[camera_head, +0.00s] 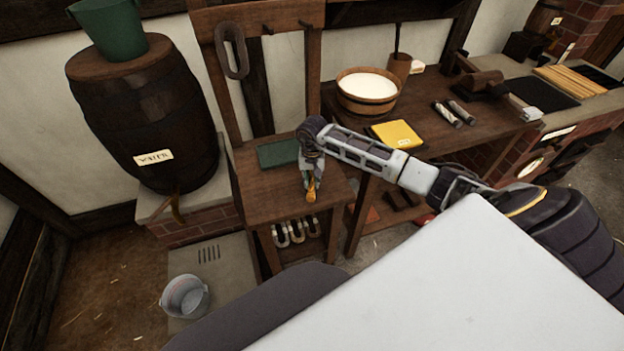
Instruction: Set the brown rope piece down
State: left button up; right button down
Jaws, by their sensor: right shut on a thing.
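My right gripper (311,178) is over the front right part of the small wooden stand (262,192), pointing down. It is shut on a small orange-brown piece (311,193), which looks like the brown rope piece. Most of the piece is hidden by the fingers. I cannot tell whether its lower end touches the stand's top. My left gripper is not in view.
A dark green pad (278,153) lies on the stand behind the gripper. A wooden bowl of white stuff (368,92) and a yellow block (397,134) are on the bench at right. A water barrel (150,110) stands left, a bucket (185,297) below.

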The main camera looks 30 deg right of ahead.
aim_at(312, 180)
jog(key=shift+f, duration=0.15)
jog(key=c, duration=1.3)
grip_release()
jog(key=shift+r, duration=0.2)
notch_tip(312, 180, up, 12)
jog(key=shift+s+a, duration=0.1)
